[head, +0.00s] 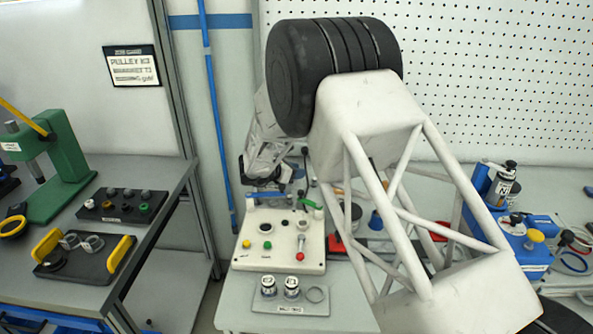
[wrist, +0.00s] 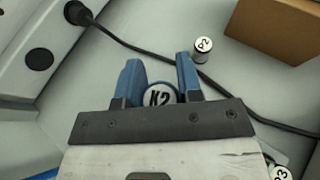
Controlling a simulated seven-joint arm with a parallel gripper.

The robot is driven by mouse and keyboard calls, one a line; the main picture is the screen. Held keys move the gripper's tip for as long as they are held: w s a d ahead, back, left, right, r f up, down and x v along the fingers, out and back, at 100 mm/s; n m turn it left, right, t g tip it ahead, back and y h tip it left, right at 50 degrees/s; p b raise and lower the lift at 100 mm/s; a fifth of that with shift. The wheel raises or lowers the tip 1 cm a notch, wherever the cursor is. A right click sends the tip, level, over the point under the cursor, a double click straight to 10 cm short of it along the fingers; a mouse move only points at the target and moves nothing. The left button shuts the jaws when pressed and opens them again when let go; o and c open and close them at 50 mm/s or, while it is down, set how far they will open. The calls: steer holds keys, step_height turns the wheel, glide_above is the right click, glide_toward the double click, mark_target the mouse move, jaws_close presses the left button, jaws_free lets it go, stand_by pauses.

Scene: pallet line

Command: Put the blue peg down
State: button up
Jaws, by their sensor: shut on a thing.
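My gripper's blue fingers (wrist: 160,82) are shut on a round peg (wrist: 158,97). Its pale end face reads "K2" and blue shows around its edge. The fingers and the dark gripper plate hide its lower part, so I cannot tell whether it touches the surface below. In the head view my gripper end (head: 265,183) is small and dark, behind the white panel. The held peg cannot be made out there.
In the wrist view a labelled cylinder (wrist: 203,47) stands just beyond the right finger, near a black cable (wrist: 140,49) and a brown box (wrist: 277,32). In the head view are a button panel (head: 270,261) and a grey tray (head: 285,308) with two silver cylinders.

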steer(key=o, duration=0.9)
steer(key=shift+o, duration=0.2)
steer(key=shift+r, duration=0.1)
steer(key=shift+r, duration=0.4)
steer(key=shift+a+r, duration=0.15)
steer(key=shift+r, duration=0.05)
steer(key=v, duration=1.1)
steer(key=shift+s+a, duration=0.2)
steer(key=shift+s, duration=0.05)
steer(key=shift+r, duration=0.15)
